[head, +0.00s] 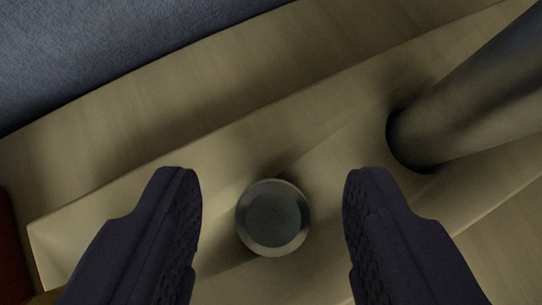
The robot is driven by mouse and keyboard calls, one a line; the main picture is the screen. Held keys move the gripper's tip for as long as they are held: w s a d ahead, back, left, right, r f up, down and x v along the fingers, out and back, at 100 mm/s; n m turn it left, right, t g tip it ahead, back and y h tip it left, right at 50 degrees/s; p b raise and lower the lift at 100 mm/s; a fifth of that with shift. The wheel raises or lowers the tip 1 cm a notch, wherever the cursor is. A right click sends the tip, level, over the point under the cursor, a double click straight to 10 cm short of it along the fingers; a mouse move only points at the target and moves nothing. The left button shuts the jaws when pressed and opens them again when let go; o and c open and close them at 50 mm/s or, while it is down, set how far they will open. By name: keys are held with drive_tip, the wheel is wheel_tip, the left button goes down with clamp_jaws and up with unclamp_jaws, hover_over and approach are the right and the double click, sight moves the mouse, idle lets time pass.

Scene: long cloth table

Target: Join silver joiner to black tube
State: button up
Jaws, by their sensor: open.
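A short round grey metal piece, which looks like the silver joiner (273,218), shows end-on between my fingers at the bottom middle of the head view. My gripper (272,190) is open, with one dark ridged finger on each side of the joiner and a gap to each. A dark grey tube, likely the black tube (470,100), reaches in from the upper right, with its round end near the tan surface. The joiner and the tube are apart. The tube's far end is outside the view.
Both stand at a tan, wood-like block or tray (210,150) with raised edges. Blue-grey cloth (110,50) lies bare at the upper left. A red thing (12,255) shows at the left edge, mostly cut off. The tube stands close to my right finger.

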drive_tip(key=shift+x, duration=0.95)
clamp_jaws()
drive_tip(key=shift+r, duration=0.15)
